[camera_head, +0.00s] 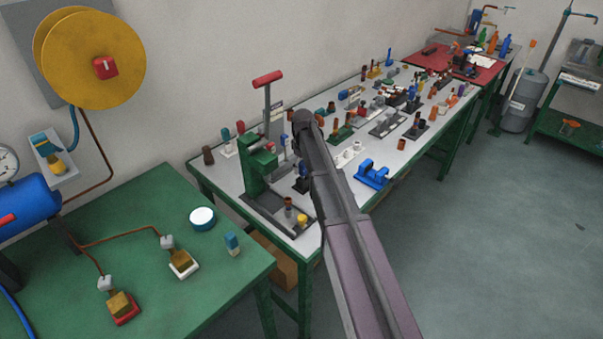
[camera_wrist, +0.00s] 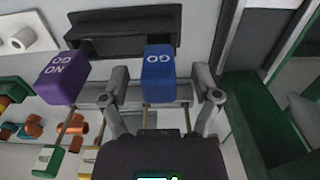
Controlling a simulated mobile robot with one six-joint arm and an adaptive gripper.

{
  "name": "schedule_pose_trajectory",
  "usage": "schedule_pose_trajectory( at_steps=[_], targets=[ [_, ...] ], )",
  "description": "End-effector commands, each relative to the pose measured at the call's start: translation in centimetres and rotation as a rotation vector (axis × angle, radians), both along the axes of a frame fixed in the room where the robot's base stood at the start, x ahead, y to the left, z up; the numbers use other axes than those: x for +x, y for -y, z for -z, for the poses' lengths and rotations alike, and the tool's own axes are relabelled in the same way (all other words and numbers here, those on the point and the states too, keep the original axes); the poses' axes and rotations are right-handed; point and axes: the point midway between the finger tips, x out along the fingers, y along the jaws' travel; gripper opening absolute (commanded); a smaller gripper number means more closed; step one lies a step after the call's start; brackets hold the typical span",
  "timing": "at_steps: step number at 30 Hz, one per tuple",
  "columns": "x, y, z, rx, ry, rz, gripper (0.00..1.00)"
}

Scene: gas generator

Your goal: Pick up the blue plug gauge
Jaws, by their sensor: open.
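My gripper (camera_wrist: 164,97) is open, with one finger on each side of the blue gauge. Gaps show between the fingers and the blue block, so it is not gripped. A purple gauge (camera_wrist: 63,78), marked NO GO, is to the left, outside the fingers. In the head view my arm reaches over the light-topped workbench (camera_head: 232,178). I cannot make out the blue gauge or the fingertips there.
A dark holder (camera_wrist: 110,22) is just beyond the gauges. Orange and green parts (camera_wrist: 75,128) lie at the lower left in the wrist view. In the head view, a green press (camera_head: 256,165) and a blue fixture (camera_head: 372,174) stand near my arm.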

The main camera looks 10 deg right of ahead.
Motion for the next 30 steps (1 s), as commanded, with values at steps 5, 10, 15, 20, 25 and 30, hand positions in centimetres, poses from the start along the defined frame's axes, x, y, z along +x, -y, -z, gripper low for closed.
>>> schedule_pose_trajectory(
  at_steps=[5,10,15,20,25,30],
  targets=[
    [0.0,0.01,-0.02,0.0,0.0,0.0,0.8],
    [0.0,0.03,-0.02,0.0,0.0,0.0,0.8],
    [0.0,0.04,-0.02,0.0,0.0,0.0,0.44],
    [-0.01,0.04,-0.02,0.0,0.0,0.001,0.05],
    [0.0,0.05,-0.02,0.0,0.0,0.001,0.05],
    [0.0,0.05,-0.07,0.0,0.0,0.001,0.05]
  ],
)
